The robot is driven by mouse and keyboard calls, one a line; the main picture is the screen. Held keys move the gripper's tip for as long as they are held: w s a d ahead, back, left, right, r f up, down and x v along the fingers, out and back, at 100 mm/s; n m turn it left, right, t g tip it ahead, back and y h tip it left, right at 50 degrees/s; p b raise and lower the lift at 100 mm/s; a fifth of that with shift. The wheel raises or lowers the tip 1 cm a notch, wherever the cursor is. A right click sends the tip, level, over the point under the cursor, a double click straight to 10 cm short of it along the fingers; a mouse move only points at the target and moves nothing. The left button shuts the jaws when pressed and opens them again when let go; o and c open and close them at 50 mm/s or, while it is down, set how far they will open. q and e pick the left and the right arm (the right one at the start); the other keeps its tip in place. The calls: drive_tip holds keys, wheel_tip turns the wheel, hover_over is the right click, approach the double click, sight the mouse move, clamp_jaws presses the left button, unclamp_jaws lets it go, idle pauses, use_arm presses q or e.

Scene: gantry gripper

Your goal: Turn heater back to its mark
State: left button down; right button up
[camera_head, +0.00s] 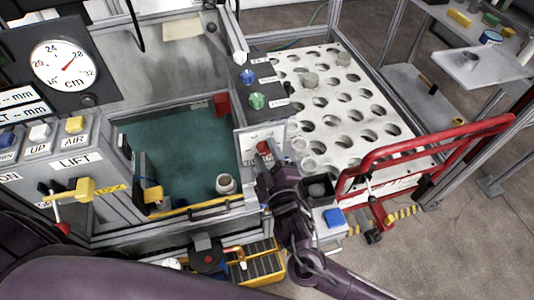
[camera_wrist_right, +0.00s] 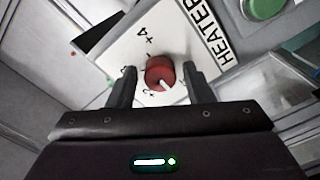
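The heater knob is a red round knob (camera_wrist_right: 159,72) with a white pointer line, on a white plate (camera_wrist_right: 130,40) lettered HEATER, with a +4 mark upper left of the knob. In the right wrist view the pointer slants to the lower right; a second mark below the knob is too small to read. My right gripper (camera_wrist_right: 157,85) is open, one finger on each side of the knob, with a gap visible on both sides. In the head view the red knob (camera_head: 263,147) shows just beyond my right gripper (camera_head: 268,168). My left gripper is out of view.
A green-floored tank (camera_head: 180,150) lies left of the heater panel. Blue (camera_head: 248,77) and green (camera_head: 257,101) knobs sit above it. A perforated white plate (camera_head: 345,110) and a red frame (camera_head: 430,145) stand to the right. A lift panel (camera_head: 75,160) with yellow handle is at left.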

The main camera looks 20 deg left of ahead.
drive_tip(key=c, duration=0.8)
drive_tip(key=shift+o, duration=0.2)
drive_tip(key=shift+f, duration=0.1)
drive_tip(key=m+b, duration=0.1)
drive_tip(key=m, duration=0.3)
drive_tip(key=m+b, duration=0.1)
drive_tip(key=m, duration=0.4)
drive_tip(key=shift+s+b, duration=0.1)
drive_tip(key=shift+b, duration=0.25)
drive_tip(key=m, duration=0.6)
drive_tip(key=shift+m, duration=0.4)
drive_tip(key=m, duration=0.6)
drive_tip(key=shift+a, duration=0.1)
drive_tip(key=shift+m, duration=0.3)
